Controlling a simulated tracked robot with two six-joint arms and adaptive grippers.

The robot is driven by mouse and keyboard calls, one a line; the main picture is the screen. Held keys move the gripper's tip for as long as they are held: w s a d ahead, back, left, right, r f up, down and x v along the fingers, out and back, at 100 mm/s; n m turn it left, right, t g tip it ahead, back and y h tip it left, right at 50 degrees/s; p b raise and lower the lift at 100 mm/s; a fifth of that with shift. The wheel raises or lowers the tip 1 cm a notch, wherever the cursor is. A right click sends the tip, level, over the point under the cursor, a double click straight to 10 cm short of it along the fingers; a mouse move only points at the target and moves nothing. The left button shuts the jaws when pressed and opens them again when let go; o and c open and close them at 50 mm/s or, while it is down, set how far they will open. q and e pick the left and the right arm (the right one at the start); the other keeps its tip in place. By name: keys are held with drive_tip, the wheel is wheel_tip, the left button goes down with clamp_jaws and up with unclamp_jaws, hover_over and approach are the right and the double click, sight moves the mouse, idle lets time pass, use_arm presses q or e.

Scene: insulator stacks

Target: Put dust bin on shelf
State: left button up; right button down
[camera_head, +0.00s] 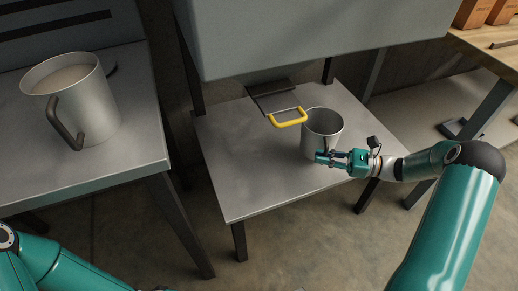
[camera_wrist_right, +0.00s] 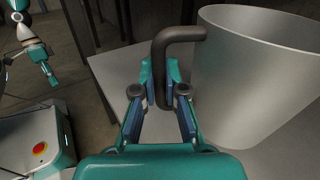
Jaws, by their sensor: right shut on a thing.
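A grey metal bin (camera_head: 322,132) with a dark handle stands upright on the low grey shelf (camera_head: 240,185), near its middle right. My right gripper (camera_head: 328,158) is at the bin's near side. In the right wrist view its fingers (camera_wrist_right: 161,98) are closed around the dark handle (camera_wrist_right: 166,62), with the bin wall (camera_wrist_right: 245,80) just to the right. A larger, similar bin (camera_head: 92,105) with pale contents stands on the left table. My left gripper (camera_wrist_right: 48,76) shows small in the right wrist view; its jaws are too small to read.
The left table (camera_head: 140,140) stands apart from the shelf. A wooden bench (camera_head: 490,50) with orange boxes is at the right. The shelf's front left is clear.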

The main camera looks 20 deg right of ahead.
drive_tip(key=f+b+x, duration=0.1)
drive_tip(key=x, duration=0.5)
drive_tip(key=f+b+x, duration=0.1)
drive_tip(key=b+x, duration=0.1)
drive_tip(key=x, duration=0.4)
drive_tip(key=f+b+x, duration=0.1)
drive_tip(key=b+x, duration=0.1)
drive_tip(key=x, duration=0.4)
drive_tip(key=shift+f, duration=0.2)
drive_tip(key=shift+r, duration=0.1)
drive_tip(key=c, duration=1.2)
unclamp_jaws()
